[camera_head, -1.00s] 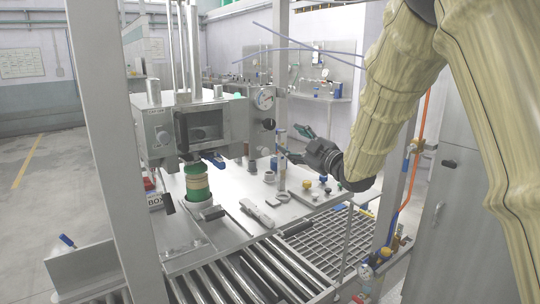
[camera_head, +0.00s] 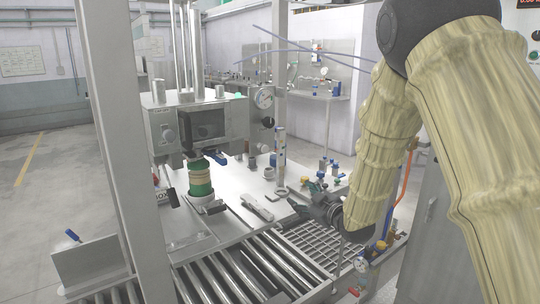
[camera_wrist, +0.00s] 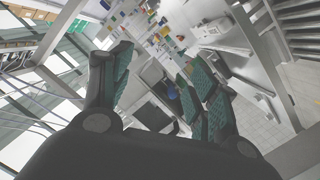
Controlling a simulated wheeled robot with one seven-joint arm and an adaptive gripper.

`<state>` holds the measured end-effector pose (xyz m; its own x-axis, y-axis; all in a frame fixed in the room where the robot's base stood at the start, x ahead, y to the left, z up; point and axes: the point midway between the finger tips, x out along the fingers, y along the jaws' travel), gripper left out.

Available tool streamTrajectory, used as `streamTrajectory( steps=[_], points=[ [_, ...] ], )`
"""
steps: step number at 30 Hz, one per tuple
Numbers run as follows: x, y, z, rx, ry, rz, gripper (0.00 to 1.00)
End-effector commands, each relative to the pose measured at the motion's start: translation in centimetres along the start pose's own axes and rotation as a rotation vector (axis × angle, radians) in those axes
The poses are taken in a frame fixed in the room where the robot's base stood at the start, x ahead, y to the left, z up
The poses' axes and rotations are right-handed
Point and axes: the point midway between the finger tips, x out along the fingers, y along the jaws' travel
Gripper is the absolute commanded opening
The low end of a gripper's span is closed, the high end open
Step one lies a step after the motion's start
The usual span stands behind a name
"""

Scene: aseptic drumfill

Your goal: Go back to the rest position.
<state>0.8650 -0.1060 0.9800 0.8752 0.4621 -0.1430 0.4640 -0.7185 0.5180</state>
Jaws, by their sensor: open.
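My gripper (camera_head: 312,205) is at the right end of the steel worktop in the head view, low over its edge beside the roller conveyor. In the wrist view its green-padded fingers (camera_wrist: 160,85) stand wide apart with nothing between them. My arm, in a cream sleeve, comes down from the upper right to it. The filling machine (camera_head: 205,125) stands on the worktop to the left, with a green and tan cylinder (camera_head: 200,178) under it.
Small fittings (camera_head: 322,170) stand on the worktop just behind my gripper. A pale tool (camera_head: 257,207) lies left of it. The roller conveyor (camera_head: 260,265) and a metal grating (camera_head: 315,250) lie below. An upright steel post (camera_head: 118,140) stands at the left. Open floor (camera_head: 40,190) lies further left.

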Motion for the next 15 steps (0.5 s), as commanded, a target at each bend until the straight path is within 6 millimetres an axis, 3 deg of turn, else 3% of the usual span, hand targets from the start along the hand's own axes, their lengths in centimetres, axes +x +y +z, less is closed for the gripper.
streamTrajectory(
  steps=[3, 8, 15],
  points=[
    [-1.6, -2.9, 5.5, 0.096, -0.113, -0.013, 0.6],
    [-4.8, -7.6, 12.9, 0.228, -0.279, -0.025, 0.6],
    [-11.8, -15.1, 22.3, 0.411, -0.538, -0.038, 0.6]
  ],
)
